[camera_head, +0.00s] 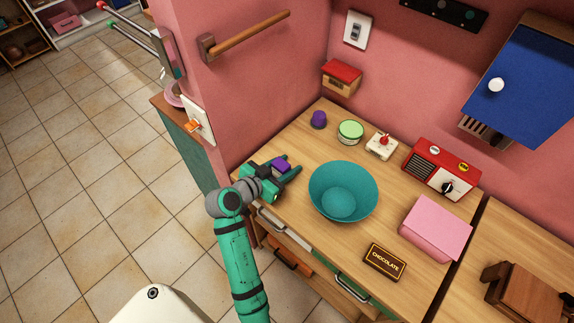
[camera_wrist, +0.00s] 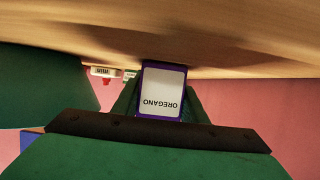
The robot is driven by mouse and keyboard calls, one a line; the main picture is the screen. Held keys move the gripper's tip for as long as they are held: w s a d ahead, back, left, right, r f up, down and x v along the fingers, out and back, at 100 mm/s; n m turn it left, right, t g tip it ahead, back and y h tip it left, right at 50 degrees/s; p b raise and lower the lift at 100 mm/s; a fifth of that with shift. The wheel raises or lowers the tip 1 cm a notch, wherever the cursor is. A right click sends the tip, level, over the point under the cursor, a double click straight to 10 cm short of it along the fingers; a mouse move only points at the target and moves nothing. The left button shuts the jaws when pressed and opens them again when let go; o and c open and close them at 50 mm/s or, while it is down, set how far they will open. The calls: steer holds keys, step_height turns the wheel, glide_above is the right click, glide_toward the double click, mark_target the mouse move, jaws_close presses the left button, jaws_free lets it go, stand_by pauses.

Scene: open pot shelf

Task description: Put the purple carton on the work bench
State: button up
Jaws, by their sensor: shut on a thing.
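The purple carton (camera_head: 282,165) is held between the fingers of my gripper (camera_head: 287,169) at the left end of the wooden work bench (camera_head: 300,150). The bench top (camera_wrist: 230,45) fills the upper part of that view, with a shadow near the carton. I cannot tell whether the carton touches the bench.
A teal bowl (camera_head: 343,190) stands just right of my gripper. Behind are a purple round object (camera_head: 318,119), a green-lidded tin (camera_head: 350,131) and a red-and-white radio-like box (camera_head: 440,168). A chocolate bar (camera_head: 385,261) and pink box (camera_head: 436,228) lie right. Bare wood surrounds the carton.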

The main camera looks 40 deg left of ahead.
steer(key=o, duration=1)
steer(key=shift+f, duration=0.1)
steer(key=shift+s+r, duration=0.25)
steer(key=v, duration=1.1)
steer(key=shift+s, duration=0.25)
